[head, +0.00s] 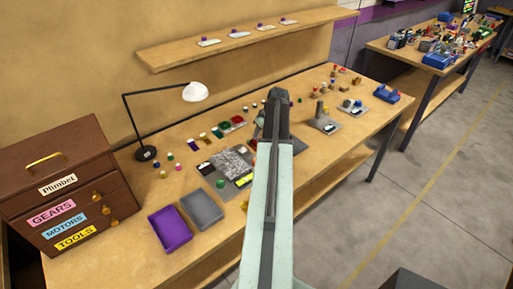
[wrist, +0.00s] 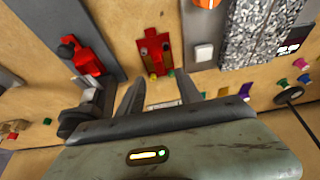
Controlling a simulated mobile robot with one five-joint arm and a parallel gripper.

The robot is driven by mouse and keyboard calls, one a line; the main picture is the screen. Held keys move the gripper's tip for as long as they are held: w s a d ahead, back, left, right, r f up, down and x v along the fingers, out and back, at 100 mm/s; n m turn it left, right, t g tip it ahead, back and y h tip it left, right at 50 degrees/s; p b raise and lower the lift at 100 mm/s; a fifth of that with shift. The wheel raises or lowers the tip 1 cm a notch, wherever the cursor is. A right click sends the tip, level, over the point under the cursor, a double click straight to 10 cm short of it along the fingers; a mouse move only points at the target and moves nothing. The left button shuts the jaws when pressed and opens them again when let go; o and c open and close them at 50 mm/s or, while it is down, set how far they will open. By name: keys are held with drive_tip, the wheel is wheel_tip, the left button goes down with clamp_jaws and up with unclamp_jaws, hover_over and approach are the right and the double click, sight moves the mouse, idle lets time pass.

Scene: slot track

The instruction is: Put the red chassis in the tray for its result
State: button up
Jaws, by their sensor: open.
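In the wrist view, a red chassis (wrist: 155,52) with dark round parts lies on the wooden tabletop, beyond the gap between my fingers. My gripper (wrist: 160,88) is open and empty; its fingers point toward the near end of the chassis, apart from it as far as I can tell. A second red piece (wrist: 88,55) sits on a dark grey strip to the left. In the head view, my gripper (head: 277,97) is over the bench, and my arm hides the table below it. A purple tray (head: 170,230) and a grey tray (head: 203,209) stand empty at the bench's front left.
A speckled grey slab (head: 231,160) lies beside my arm; it also shows in the wrist view (wrist: 262,30). A white block (wrist: 203,52) lies right of the chassis. A lamp (head: 146,153) and drawer cabinet (head: 60,180) stand left. Small parts crowd the bench's middle.

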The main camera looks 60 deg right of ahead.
drive_tip(key=b+x, duration=0.6)
drive_tip(key=x, duration=0.1)
drive_tip(key=shift+d+f, duration=0.15)
drive_tip(key=shift+f, duration=0.05)
drive_tip(key=shift+r, duration=0.15)
clamp_jaws()
